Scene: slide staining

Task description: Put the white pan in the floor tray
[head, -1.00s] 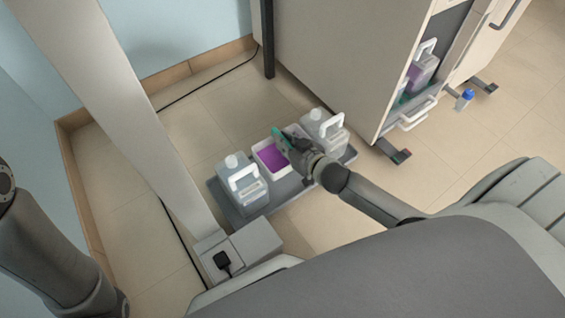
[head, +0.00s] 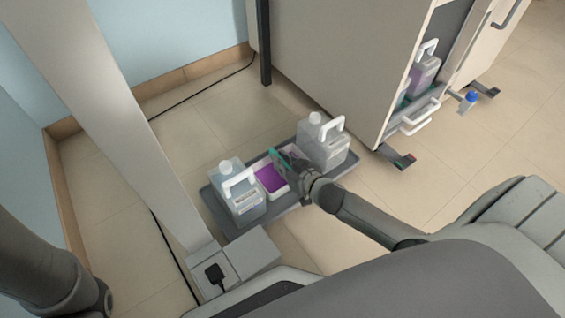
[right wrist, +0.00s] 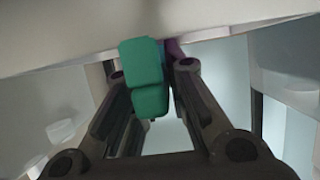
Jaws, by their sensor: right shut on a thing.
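The white pan (head: 284,190) holds a purple liquid. It is in the grey floor tray (head: 290,207), between two jugs, and looks level; I cannot tell whether its underside touches the tray floor. My right gripper (head: 279,160) reaches in from the right and is shut on the pan's wall, with its teal fingertip showing. In the right wrist view the teal fingertip (right wrist: 145,78) lies against the pale pan (right wrist: 60,45), which fills the top. Only a link of my left arm shows at the left; its gripper is out of view.
A clear labelled jug (head: 240,200) stands in the tray left of the pan, another jug (head: 322,145) right of it. A cabinet (head: 335,60) stands behind, with an open bay holding a purple jug (head: 424,75).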

